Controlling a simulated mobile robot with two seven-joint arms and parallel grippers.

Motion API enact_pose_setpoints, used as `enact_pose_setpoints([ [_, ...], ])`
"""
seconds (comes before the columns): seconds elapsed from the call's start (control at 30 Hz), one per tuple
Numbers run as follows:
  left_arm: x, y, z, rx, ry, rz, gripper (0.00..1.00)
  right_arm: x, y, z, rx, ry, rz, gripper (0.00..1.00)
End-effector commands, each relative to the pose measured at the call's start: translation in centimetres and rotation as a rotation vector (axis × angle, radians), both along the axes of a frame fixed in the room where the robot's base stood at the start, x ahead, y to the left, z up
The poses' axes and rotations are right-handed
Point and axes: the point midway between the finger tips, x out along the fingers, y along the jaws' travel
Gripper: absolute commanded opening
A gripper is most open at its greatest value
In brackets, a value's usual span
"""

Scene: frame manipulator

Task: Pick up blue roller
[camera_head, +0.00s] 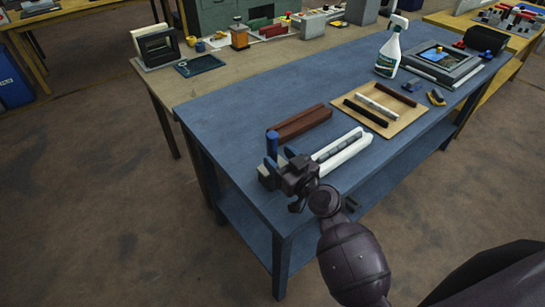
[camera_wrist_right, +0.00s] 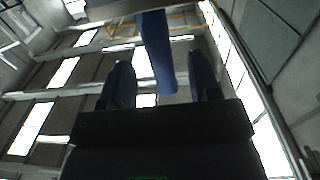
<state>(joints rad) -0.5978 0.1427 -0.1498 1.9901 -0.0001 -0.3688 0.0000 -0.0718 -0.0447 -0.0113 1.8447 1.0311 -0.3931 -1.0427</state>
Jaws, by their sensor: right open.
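A slim blue piece, which looks like the blue roller (camera_head: 272,144), stands upright at the near left part of the blue table (camera_head: 225,115), by a small grey block. My right gripper (camera_head: 284,163) is right beside it, low over the table's front edge. In the right wrist view the blue roller (camera_wrist_right: 155,50) shows as a blue bar between the two spread fingers of my right gripper (camera_wrist_right: 158,72), with gaps on both sides. The gripper is open, and I see no contact. The roller's lower part is partly hidden in the head view. My left gripper is out of view.
White rails (camera_head: 342,152) and a brown block (camera_head: 302,122) lie close to the gripper. A wooden board (camera_head: 398,122) with several bars lies to the right. A spray bottle (camera_head: 389,50) stands behind it. The table's left side is clear.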

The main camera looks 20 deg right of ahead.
Motion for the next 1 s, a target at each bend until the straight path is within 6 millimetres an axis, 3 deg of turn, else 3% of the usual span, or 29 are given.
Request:
enact_pose_setpoints([
  [0.4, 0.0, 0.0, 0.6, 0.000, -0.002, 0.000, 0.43, 4.6, 1.6, 0.1, 0.002, 0.000, 0.002, 0.56],
  [0.73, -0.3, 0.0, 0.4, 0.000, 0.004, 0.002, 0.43, 5.0, 1.7, 0.0, 0.000, 0.000, 0.001, 0.56],
  [1.0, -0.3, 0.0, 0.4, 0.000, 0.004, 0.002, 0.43, 5.0, 1.7, 0.0, 0.000, 0.000, 0.001, 0.15],
])
